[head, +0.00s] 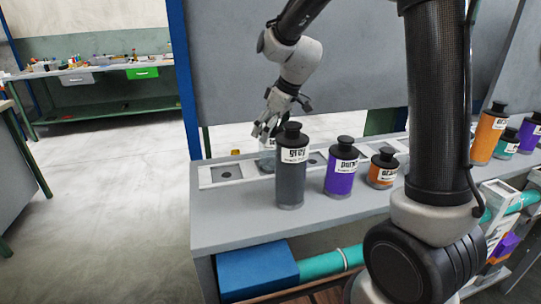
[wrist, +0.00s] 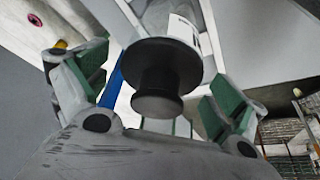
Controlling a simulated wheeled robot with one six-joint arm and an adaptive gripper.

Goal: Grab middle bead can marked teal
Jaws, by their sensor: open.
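My gripper (head: 268,130) is open above the bench, beside the black cap of a tall grey can (head: 290,185). A pale teal-grey thing (head: 266,161) shows partly behind that can, below my fingers; its label is hidden. In the wrist view my open gripper (wrist: 150,98) has green finger pads on either side of a can's black cap (wrist: 160,68), apart from it. That can's body looks pale grey with a white label; I cannot tell its marking. A small teal can (head: 506,147) with a black cap stands at the far right, between an orange and a purple can.
A purple can (head: 341,178) and a short orange can (head: 382,172) stand right of the grey can on the bench (head: 235,222). A tall orange can (head: 485,142) and another purple can (head: 529,136) are farther right. A grey panel (head: 360,70) rises behind.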

